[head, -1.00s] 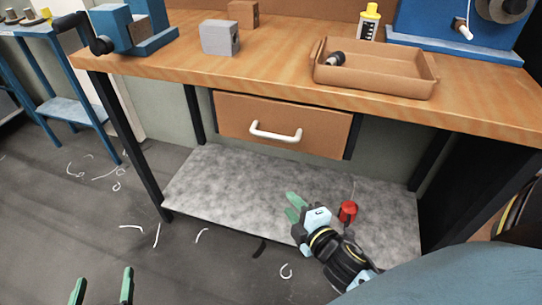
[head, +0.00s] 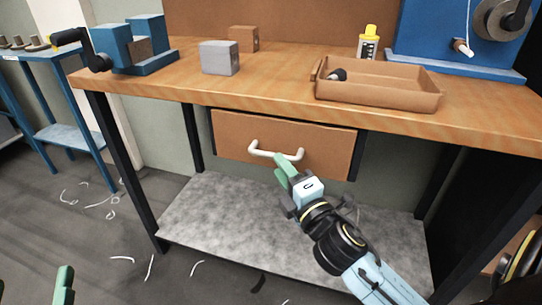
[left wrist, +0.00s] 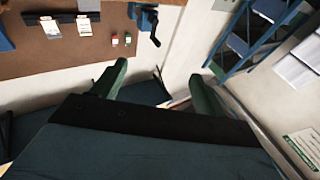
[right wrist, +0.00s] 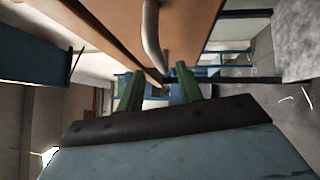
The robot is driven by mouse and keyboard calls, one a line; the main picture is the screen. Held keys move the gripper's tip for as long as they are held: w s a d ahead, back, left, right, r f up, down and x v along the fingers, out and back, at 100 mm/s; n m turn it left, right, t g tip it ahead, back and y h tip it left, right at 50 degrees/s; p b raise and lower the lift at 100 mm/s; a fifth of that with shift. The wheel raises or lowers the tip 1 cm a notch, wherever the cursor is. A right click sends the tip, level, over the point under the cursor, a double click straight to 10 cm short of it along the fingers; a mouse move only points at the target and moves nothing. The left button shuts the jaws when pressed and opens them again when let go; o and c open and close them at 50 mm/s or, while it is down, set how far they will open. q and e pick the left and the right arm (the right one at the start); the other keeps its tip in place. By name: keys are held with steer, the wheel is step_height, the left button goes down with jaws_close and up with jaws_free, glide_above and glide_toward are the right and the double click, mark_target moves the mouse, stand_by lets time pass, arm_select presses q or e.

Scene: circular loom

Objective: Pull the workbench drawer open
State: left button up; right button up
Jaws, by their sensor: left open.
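The brown workbench drawer (head: 235,131) sits shut under the bench top, with a white bar handle (head: 262,152) across its front. In the right wrist view the handle (right wrist: 152,35) runs ahead between the lines of the two green fingers (right wrist: 160,82). These fingers are apart, and I cannot tell whether they touch the handle. My left gripper (head: 35,290) is open and empty at the lower left, far from the drawer; its spread fingers also show in the left wrist view (left wrist: 158,85).
The bench top (head: 280,75) carries a cardboard tray (head: 380,95), a grey block (head: 220,58), a blue vise (head: 150,45) and a yellow-capped bottle (head: 368,45). A grey lower shelf (head: 220,215) lies below the drawer. Black bench legs (head: 125,170) stand at the sides.

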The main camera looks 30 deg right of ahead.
mark_target(271, 155)
arm_select(q)
steer(key=shift+s+d+r+t+h+b, duration=0.1)
steer(key=shift+s+r+t+h+b, duration=0.15)
steer(key=shift+r+t, duration=0.45)
steer(key=shift+s+r+t+h+b, duration=0.15)
steer(key=shift+s+r+t, duration=0.3)
steer(key=shift+r, duration=0.45)
arm_select(e)
steer(key=shift+w+d+r, duration=0.1)
steer(key=shift+w+r, duration=0.1)
steer(key=shift+w, duration=1.2)
steer(key=shift+w+d+r, duration=0.1)
steer(key=shift+w+r, duration=0.05)
steer(key=shift+w, duration=1.2)
arm_select(q)
steer(key=shift+w, duration=0.1)
arm_select(e)
jaws_close()
